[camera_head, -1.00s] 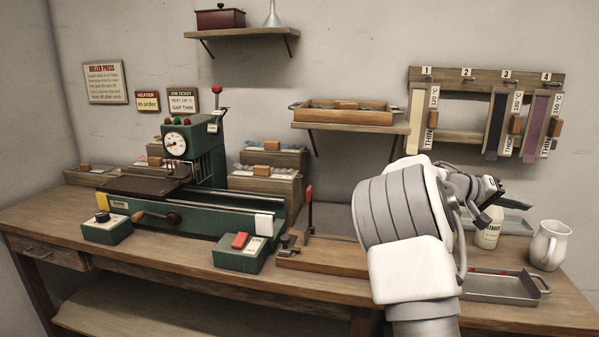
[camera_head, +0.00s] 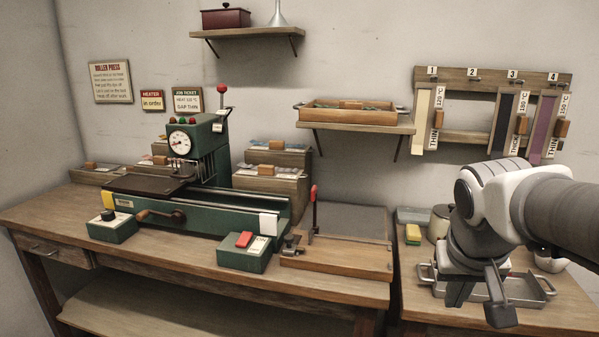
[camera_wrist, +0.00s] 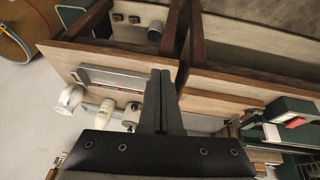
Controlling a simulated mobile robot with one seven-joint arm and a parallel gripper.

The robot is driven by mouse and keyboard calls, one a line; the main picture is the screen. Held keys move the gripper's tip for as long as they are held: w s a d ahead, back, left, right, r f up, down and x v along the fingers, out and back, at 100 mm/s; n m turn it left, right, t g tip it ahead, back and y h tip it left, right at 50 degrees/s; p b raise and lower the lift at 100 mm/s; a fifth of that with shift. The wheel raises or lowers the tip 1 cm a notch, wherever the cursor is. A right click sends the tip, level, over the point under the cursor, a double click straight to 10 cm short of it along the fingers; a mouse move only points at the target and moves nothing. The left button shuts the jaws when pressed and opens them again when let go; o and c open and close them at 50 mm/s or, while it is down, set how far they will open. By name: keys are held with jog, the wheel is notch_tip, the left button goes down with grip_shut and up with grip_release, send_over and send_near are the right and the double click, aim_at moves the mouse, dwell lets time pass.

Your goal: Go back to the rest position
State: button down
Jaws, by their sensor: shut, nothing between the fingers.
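My gripper (camera_head: 490,290) is at the right of the head view, pointing down in front of the right-hand bench, with my arm reaching in from the right edge. In the wrist view its two dark fingers (camera_wrist: 161,85) lie side by side, shut, with nothing between them. In the head view the gripper and wrist cover part of the metal tray (camera_head: 427,280) and most of the white jug (camera_head: 549,262). The wrist view shows the tray (camera_wrist: 110,78) and jug (camera_wrist: 70,97) beyond the fingers. I cannot tell the gripper's exact height.
The green roller press (camera_head: 190,218) stands on the left bench, with a wooden board (camera_head: 340,260) with a red-handled lever to its right. A yellow sponge (camera_head: 413,234) lies on the right bench. Strips hang on a numbered wall rack (camera_head: 490,80). The left bench's front edge is clear.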

jog(key=s+a+f+n+t+y, duration=0.1)
jog(key=s+a+f+n+y, duration=0.15)
jog(key=s+a, duration=0.7)
notch_tip(320, 180, up, 23)
jog(key=p, duration=2.2)
jog(key=shift+w+p, duration=0.2)
jog(key=shift+p, duration=0.1)
